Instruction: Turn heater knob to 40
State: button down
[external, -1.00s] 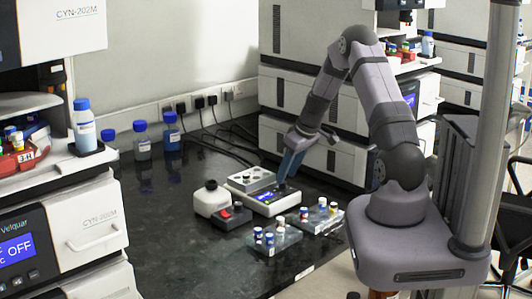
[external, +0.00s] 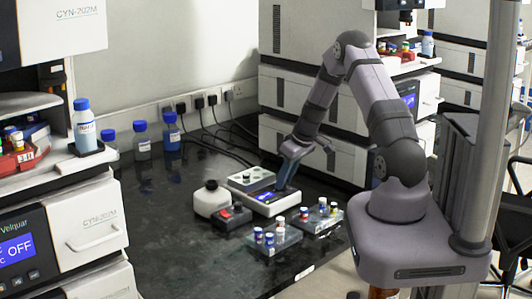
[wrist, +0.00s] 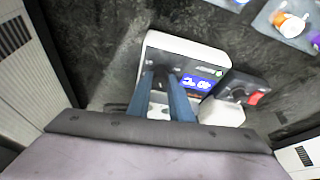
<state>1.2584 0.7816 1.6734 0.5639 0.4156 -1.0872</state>
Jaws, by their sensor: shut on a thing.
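The heater is a white box with a blue display (wrist: 198,84). Its casing (wrist: 185,45) fills the middle of the wrist view, and it stands on the dark bench in the external view (external: 264,204). My gripper (wrist: 160,74) has its blue fingers down at the heater's top, beside the display, and shut on the knob. The fingers hide the knob, so its pointer cannot be seen. The display digits are too small to read surely. In the external view my gripper (external: 279,187) reaches down onto the heater.
Next to the heater are a white container (external: 210,199), a small box with a red switch (external: 233,216) and a grey block with wells (external: 251,179). Clear racks with vials (external: 274,240) stand in front. Blue-capped bottles (external: 172,137) stand behind.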

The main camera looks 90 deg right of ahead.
jog(key=shift+a+r+m+g+h+p, duration=0.2)
jog(key=shift+m+g+h+p, duration=0.1)
jog(key=shift+m+p, duration=0.75)
jog(key=shift+r+m+p, duration=0.1)
jog(key=shift+m+p, duration=0.55)
jog(key=shift+p, duration=0.6)
jog(key=shift+w+d+f+m+g+p, duration=0.1)
jog(key=shift+f+m+g+p, duration=0.15)
jog(key=shift+m+p, duration=0.45)
jog(key=shift+f+h, duration=0.1)
jog(key=shift+h, duration=0.2)
jog(key=c, duration=1.6)
grip_release()
